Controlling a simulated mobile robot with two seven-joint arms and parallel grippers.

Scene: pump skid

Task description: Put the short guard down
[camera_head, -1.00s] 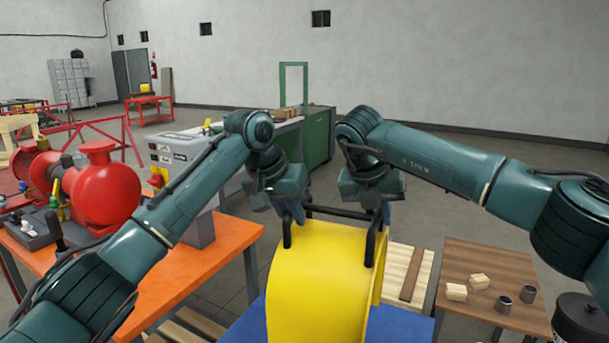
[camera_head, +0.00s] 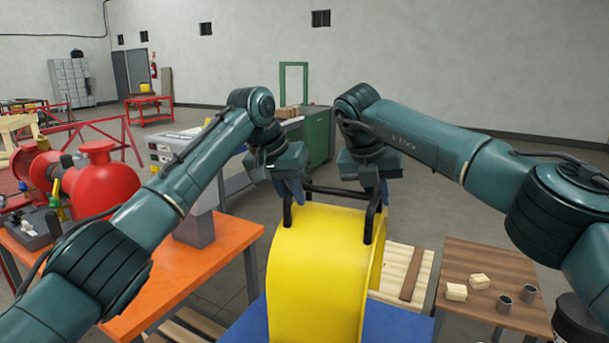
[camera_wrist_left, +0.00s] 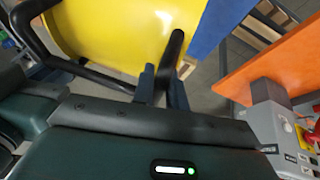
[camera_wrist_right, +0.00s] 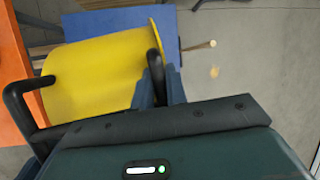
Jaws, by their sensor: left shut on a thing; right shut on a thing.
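The short guard (camera_head: 318,262) is a yellow curved sheet with two black handles, in the lower middle of the head view. My left gripper (camera_head: 292,190) is shut on the left end of the handles, and my right gripper (camera_head: 376,190) is shut on the right end. The left wrist view shows the left fingers (camera_wrist_left: 163,88) around a black handle post beside the yellow sheet. The right wrist view shows the right fingers (camera_wrist_right: 162,88) likewise. The guard is over a blue surface (camera_head: 398,322); its lower edge is cut off, so I cannot tell whether it touches.
An orange table (camera_head: 212,262) with a red pump (camera_head: 100,185) stands at left. A slatted wooden pallet (camera_head: 405,270) and a brown table (camera_head: 490,265) with blocks and metal cups are at right. A green cabinet (camera_head: 318,140) stands behind. Grey floor is free at right.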

